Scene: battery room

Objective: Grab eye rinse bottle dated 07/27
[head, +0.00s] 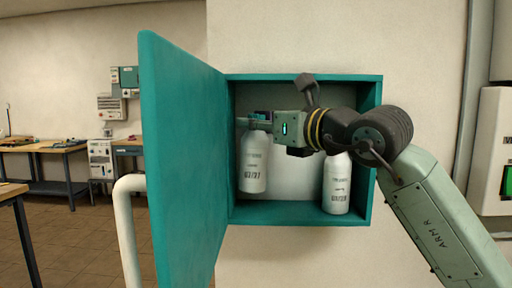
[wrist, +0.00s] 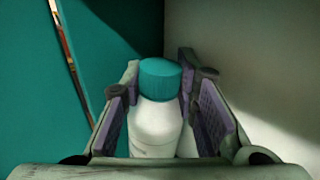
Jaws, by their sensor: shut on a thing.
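A white bottle with a teal cap (head: 254,163) hangs in the left part of the teal wall cabinet (head: 300,213). Its printed date ends in /27; the first digits are too blurred to be sure of. My gripper (head: 256,122) comes in from the right and is shut on this bottle near its top. The bottle's base shows above the cabinet floor, slightly tilted. In the wrist view the bottle (wrist: 156,125) stands between both finger pads, its teal cap at fingertip height. A second white bottle (head: 337,185) stands at the cabinet's right; its top is hidden behind my arm and its date is unclear.
The cabinet door (head: 180,160) is open toward the left front, close beside the held bottle. A white pipe (head: 125,220) stands left of the door. A grey-white box (head: 493,160) is on the wall at right. Workbenches (head: 60,150) are far left.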

